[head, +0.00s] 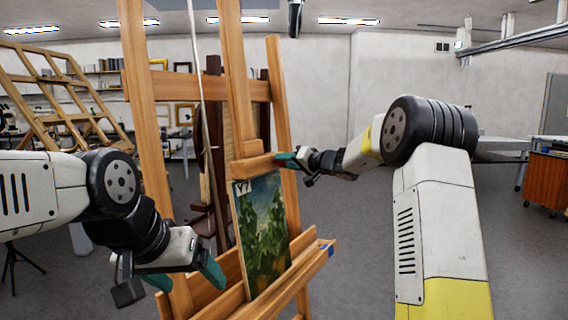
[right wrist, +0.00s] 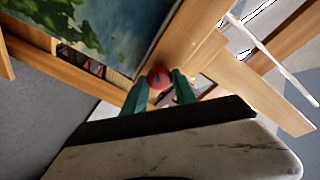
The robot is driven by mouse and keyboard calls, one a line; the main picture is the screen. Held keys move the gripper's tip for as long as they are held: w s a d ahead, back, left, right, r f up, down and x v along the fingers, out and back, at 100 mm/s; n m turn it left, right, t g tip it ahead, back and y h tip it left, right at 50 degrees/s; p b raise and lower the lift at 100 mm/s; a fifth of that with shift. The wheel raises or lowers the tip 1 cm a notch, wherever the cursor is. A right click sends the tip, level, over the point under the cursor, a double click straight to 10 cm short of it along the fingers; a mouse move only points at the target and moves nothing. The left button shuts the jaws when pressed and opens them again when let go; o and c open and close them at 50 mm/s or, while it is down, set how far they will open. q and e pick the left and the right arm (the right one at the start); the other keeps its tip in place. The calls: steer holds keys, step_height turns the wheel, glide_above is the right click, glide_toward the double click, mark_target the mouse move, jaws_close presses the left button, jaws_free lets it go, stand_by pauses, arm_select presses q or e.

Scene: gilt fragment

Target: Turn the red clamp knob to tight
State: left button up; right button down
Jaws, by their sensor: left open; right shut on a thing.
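The red clamp knob (right wrist: 158,77) shows in the right wrist view as a small round red knob with a dark mark on its face, on the wooden easel beside the painting's edge. My right gripper (right wrist: 160,88) has its teal fingers on both sides of the knob and is shut on it. In the head view, my right gripper (head: 284,160) reaches the easel's clamp block from the right, and the knob itself is hidden there. My left gripper (head: 187,277) is open and empty, low at the left in front of the easel.
The wooden easel (head: 237,75) holds a green landscape painting (head: 262,235) on its lower ledge (head: 318,258). A wooden stair (head: 40,75) stands at the back left. An orange cabinet (head: 547,180) is at the far right. Grey floor is open right of the easel.

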steer(key=m+g, duration=0.2)
steer(key=m, duration=0.6)
steer(key=m+g+y, duration=0.1)
steer(key=m+g, duration=0.1)
steer(key=m, duration=0.6)
steer(key=m+g+y, duration=0.1)
steer(key=m, duration=0.7)
steer(key=shift+w+d+m+g, duration=0.3)
steer(key=shift+w+m+g, duration=0.05)
steer(key=shift+m+g, duration=0.05)
steer(key=shift+y, duration=0.3)
stand_by(0.3)
steer(key=c, duration=1)
jaws_free()
steer(key=v, duration=0.7)
steer(key=shift+s+d+r, duration=0.15)
steer(key=shift+d+r, duration=0.05)
steer(key=shift+d, duration=0.15)
